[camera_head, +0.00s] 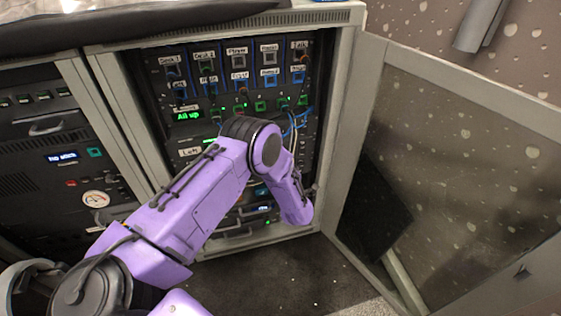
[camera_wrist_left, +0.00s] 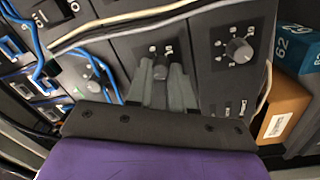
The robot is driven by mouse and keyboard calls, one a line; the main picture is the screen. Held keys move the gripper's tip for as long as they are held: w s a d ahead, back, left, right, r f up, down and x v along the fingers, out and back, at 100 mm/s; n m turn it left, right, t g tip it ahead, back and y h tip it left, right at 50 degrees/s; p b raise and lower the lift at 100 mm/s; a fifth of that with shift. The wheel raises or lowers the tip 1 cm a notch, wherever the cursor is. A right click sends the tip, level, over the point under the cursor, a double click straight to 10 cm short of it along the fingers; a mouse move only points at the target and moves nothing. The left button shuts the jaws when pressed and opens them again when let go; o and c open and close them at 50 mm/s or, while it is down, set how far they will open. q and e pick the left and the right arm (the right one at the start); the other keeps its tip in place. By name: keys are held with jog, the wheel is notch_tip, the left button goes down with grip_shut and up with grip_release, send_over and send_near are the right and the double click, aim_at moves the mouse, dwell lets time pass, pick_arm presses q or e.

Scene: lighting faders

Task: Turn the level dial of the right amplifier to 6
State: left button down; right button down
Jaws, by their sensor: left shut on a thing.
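In the left wrist view, my left gripper (camera_wrist_left: 163,82) is shut on a grey dial (camera_wrist_left: 159,70) on a dark panel, one finger on each side. White marks surround this dial, too small to read. A second round dial (camera_wrist_left: 239,49) with its own ring of marks sits on the panel to the right, untouched. I cannot read which amplifier either dial belongs to. In the head view, my purple left arm reaches into the open rack (camera_head: 165,85) and hides the gripper and the dial. A "Left" label (camera_head: 190,152) shows beside the arm. My right gripper is in neither view.
White and blue cables (camera_wrist_left: 110,28) cross the panels close to my gripper. A blue box (camera_wrist_left: 296,48) and an orange-brown box (camera_wrist_left: 281,108) are at the right. In the head view, an open door (camera_head: 450,150) stands right of the rack.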

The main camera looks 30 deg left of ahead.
pick_arm(q)
jog(key=m+p, duration=0.1)
jog(key=m, duration=0.7)
jog(key=shift+s+m, duration=0.1)
jog(key=shift+m, duration=0.6)
jog(key=shift+h, duration=0.4)
jog(key=c, duration=1)
grip_release()
jog(key=p+v, duration=0.1)
jog(key=v, duration=0.9)
jog(key=shift+s+d, duration=0.2)
jog(key=shift+d, duration=0.05)
